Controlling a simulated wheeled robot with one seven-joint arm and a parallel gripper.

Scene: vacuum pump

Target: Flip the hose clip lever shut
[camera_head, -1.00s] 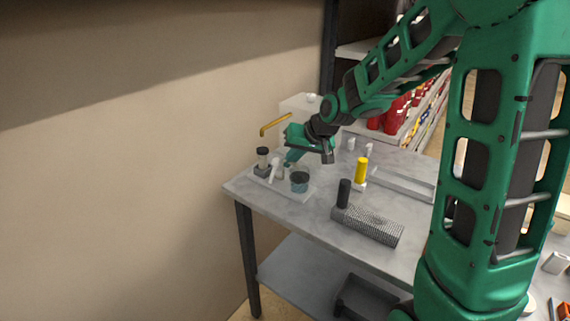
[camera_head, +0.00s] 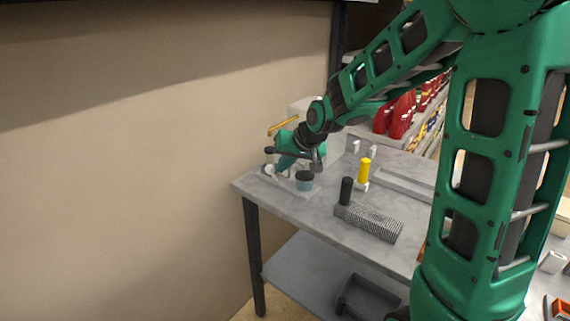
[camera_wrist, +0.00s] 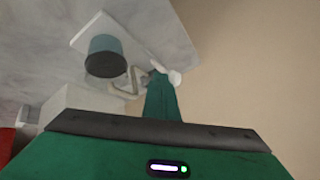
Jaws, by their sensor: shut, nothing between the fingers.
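My gripper (camera_head: 279,169) is shut and empty, low over the far left corner of the table. In the wrist view its green fingers (camera_wrist: 158,76) reach to a small white rounded part (camera_wrist: 174,77), which may be the hose clip lever. A white part also shows beside the fingers in the head view (camera_head: 269,171). I cannot tell whether they touch, or how the lever is set. A teal jar with a dark lid (camera_head: 304,180) stands just right of the gripper; it also shows in the wrist view (camera_wrist: 105,58). The hose is not clear, and my gripper hides part of the pump set.
A pale base plate (camera_wrist: 97,28) carries the jar. A yellow bent bar (camera_head: 284,124) rises behind my gripper. A grey perforated block (camera_head: 368,222), a black cylinder (camera_head: 346,190) and a yellow cylinder (camera_head: 364,170) stand to the right. The wall is close on the left.

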